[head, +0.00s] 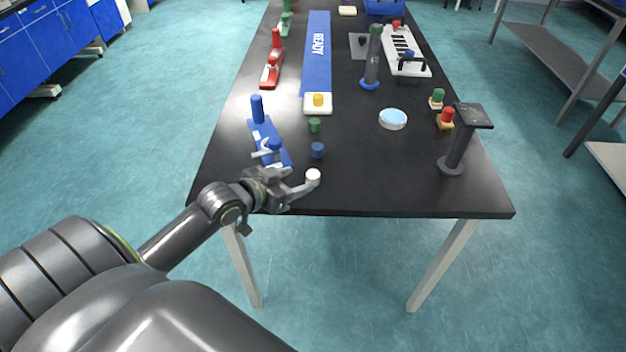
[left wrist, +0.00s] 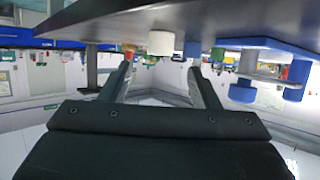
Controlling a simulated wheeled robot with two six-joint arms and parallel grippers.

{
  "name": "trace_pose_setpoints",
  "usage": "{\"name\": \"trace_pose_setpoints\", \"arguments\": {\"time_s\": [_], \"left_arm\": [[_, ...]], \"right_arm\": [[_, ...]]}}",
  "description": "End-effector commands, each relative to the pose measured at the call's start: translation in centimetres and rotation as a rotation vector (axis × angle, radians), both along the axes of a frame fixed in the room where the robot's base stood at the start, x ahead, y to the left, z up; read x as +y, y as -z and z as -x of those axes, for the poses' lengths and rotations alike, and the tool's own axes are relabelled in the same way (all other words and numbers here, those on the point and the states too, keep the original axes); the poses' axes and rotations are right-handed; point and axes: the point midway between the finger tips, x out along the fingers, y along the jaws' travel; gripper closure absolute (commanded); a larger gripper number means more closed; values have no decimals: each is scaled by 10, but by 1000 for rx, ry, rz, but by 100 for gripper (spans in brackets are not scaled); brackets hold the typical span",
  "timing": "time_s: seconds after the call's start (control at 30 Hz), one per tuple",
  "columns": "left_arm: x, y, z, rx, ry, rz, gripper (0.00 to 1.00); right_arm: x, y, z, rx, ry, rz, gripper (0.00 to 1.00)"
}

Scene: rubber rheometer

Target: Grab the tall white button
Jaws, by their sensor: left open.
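The tall white button (head: 313,177) is a small white cylinder standing upright near the front edge of the black table. In the left wrist view, which is upside down, the white button (left wrist: 161,43) shows between the lines of my two fingers. My left gripper (head: 291,174) is open and empty at the table's front edge, just left of the button. In the left wrist view its fingers (left wrist: 158,68) are spread, with the button seemingly beyond the tips; I cannot tell whether either finger touches it. My right gripper is not in view.
A blue button (head: 317,150) and a green button (head: 314,125) stand behind the white one. A blue lever device (head: 270,138) is close to my left gripper. A round pale-blue dish (head: 393,119) and a dark post (head: 458,145) stand to the right. The front right tabletop is clear.

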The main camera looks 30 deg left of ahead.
Motion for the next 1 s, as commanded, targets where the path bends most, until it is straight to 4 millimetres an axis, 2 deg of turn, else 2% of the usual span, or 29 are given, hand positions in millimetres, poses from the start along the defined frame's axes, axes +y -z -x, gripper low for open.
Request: {"name": "trace_pose_setpoints", "arguments": {"time_s": [0.1, 0.33, 0.6, 0.93, 1.0], "left_arm": [[-2, 6, -13, 0, -2, 2, 44], [-5, 12, -26, 1, -2, 1, 44], [-12, 26, -58, 0, -1, 1, 44], [-13, 30, -64, 2, -1, -1, 44], [-13, 30, -64, 2, -1, -2, 52]], "right_arm": [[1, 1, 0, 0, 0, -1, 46], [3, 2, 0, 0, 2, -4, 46], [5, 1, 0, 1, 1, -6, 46], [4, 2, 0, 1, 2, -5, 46], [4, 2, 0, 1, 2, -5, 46]]}}
